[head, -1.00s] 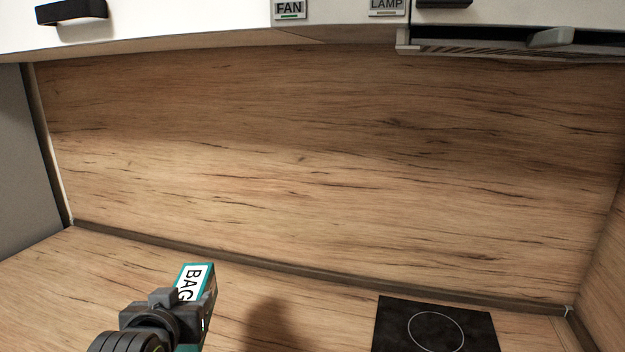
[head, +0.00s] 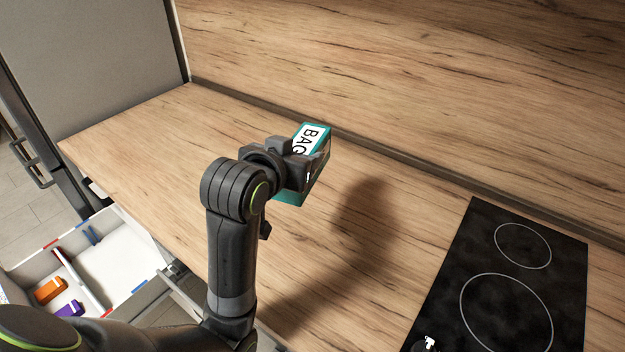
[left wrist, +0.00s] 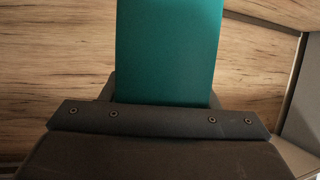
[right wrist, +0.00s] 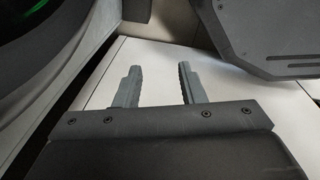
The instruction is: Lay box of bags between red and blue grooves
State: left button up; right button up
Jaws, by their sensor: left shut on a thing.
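The box of bags (head: 313,140) is teal with a white label reading "BAG". My left gripper (head: 306,172) is shut on it and holds it above the wooden counter; the gripper hides part of the box. In the left wrist view the box's plain teal side (left wrist: 168,50) rises from between the jaws. An open white drawer (head: 118,262) lies at the lower left, with small red and blue marks on its walls and a divider (head: 84,280) across it. My right gripper (right wrist: 158,88) is open and empty, its fingers apart before a pale surface.
An orange item (head: 50,290) and a purple item (head: 70,309) lie in the drawer's left compartment; the part right of the divider looks largely clear. A black hob (head: 510,285) is at the right. The wooden splashback (head: 420,80) stands behind the counter.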

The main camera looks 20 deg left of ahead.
pick_arm(q)
jog(key=w+a+f+m+h, duration=0.1)
jog(key=f, duration=0.4)
jog(key=w+a+f+m+h, duration=0.1)
jog(key=a+f, duration=0.1)
jog(key=f, duration=0.4)
jog(key=a+f+h, duration=0.1)
jog(key=f, duration=0.4)
jog(key=shift+w+a+f+m+g+p, duration=0.2)
jog(key=shift+w+m+g+p, duration=0.1)
jog(key=shift+w+m+p, duration=0.1)
jog(key=shift+f, duration=0.15)
jog(key=o, duration=1.2)
